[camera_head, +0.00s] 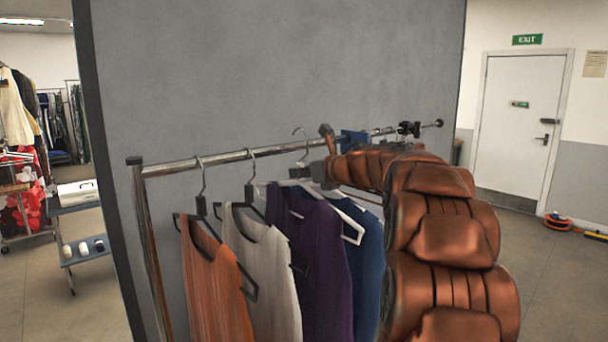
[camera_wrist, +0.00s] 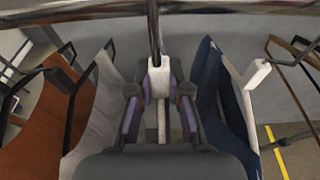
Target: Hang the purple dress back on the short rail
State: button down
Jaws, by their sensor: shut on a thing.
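The purple dress (camera_head: 322,262) hangs upright from a white hanger, between the pale grey garment and the dark blue one. My gripper (camera_head: 312,174) is shut on the hanger's neck (camera_wrist: 158,76), just below the short rail (camera_head: 225,157). In the wrist view my gripper's fingers (camera_wrist: 158,105) stand on both sides of that neck.
An orange garment (camera_head: 212,280) and the pale grey garment (camera_head: 262,262) hang to the left. The dark blue garment (camera_head: 368,265) hangs close on the right. A grey partition (camera_head: 270,70) stands behind the rail. A shelf cart (camera_head: 84,246) is at far left.

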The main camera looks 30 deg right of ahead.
jog(key=shift+w+a, duration=0.15)
jog(key=shift+w, duration=1.2)
jog(key=shift+w, duration=0.1)
jog(key=shift+f+b, duration=1.65)
jog(key=shift+b, duration=0.5)
jog(key=c, duration=1)
grip_release()
jog(key=shift+c, duration=0.2)
jog(key=v, duration=1.2)
jog(key=shift+a, duration=0.1)
